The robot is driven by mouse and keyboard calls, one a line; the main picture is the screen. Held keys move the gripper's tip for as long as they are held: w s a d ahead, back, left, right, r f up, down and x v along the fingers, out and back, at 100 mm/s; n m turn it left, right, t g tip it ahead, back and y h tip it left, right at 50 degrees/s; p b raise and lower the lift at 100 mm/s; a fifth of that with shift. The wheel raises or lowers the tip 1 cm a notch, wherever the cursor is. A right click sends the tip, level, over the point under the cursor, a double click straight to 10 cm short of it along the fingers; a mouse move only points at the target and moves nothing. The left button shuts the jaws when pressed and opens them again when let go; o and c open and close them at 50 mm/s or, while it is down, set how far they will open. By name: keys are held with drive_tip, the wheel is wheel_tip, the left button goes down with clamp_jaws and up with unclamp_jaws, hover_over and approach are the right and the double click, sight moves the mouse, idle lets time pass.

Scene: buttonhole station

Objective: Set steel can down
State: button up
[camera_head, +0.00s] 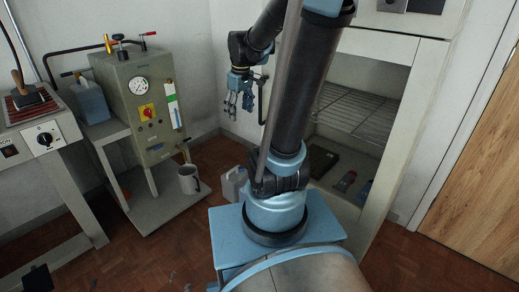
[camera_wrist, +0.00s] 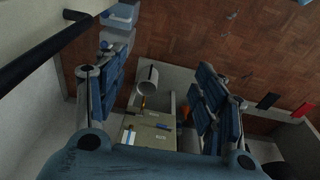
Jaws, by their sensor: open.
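A steel can (camera_head: 188,180), grey and open-topped with a dark handle, stands upright on the low shelf under the green boiler, below its spout. In the wrist view the can (camera_wrist: 148,80) shows between the fingers but well beyond them, with its open mouth in sight. My gripper (camera_head: 238,106) is raised in the air by the white wall, to the right of the can and higher than it. Its blue fingers (camera_wrist: 162,100) are spread open with nothing between them. The gripper and the can are clearly apart.
The green boiler (camera_head: 145,105) with gauge and pipes stands behind the can on a grey stand (camera_head: 150,217). A blue jug (camera_head: 91,102) stands to its left. A pale canister (camera_head: 234,184) is on the floor. A white cabinet with wire shelf (camera_head: 362,112) is at right. Brown floor (camera_head: 150,265) is open in front.

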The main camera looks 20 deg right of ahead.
drive_tip(key=s+d+f+m, duration=0.1)
drive_tip(key=s+f+m, duration=0.2)
drive_tip(key=s, duration=0.6)
drive_tip(key=s+d+f+m, duration=0.2)
drive_tip(key=s+f+m, duration=0.1)
drive_tip(key=s, duration=0.5)
drive_tip(key=shift+s+d+f+m+t+h, duration=0.3)
drive_tip(key=shift+s+f+m, duration=0.1)
drive_tip(key=shift+f, duration=0.2)
drive_tip(key=shift+w+f, duration=0.2)
drive_tip(key=shift+w, duration=0.35)
